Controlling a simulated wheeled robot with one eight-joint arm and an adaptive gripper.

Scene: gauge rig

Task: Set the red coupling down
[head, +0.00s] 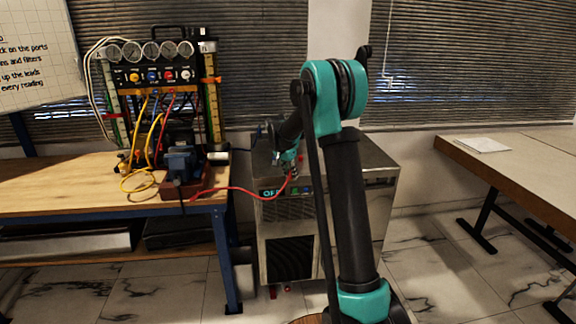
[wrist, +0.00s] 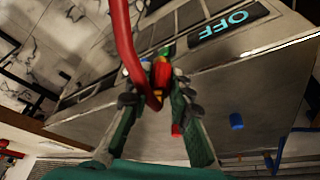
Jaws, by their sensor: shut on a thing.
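The red coupling (wrist: 160,77) is between the fingertips of my gripper (wrist: 159,88) in the wrist view, and the gripper is shut on it. A red hose (wrist: 124,45) runs from it and crosses in front of the left finger. In the head view my gripper (head: 290,172) is at the front upper edge of the metal cabinet (head: 347,158), beside its "OFF" display (head: 270,192). The red hose (head: 235,189) runs from there left to the workbench. The coupling is too small to make out in the head view. I cannot tell whether it touches the cabinet.
The workbench (head: 60,200) at left bears a gauge panel (head: 150,75), yellow hoses and a blue vice-like device (head: 183,165). A blue cap-like piece (wrist: 236,121) is on the cabinet's metal surface. A table (head: 530,165) with paper stands at right, with open floor between.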

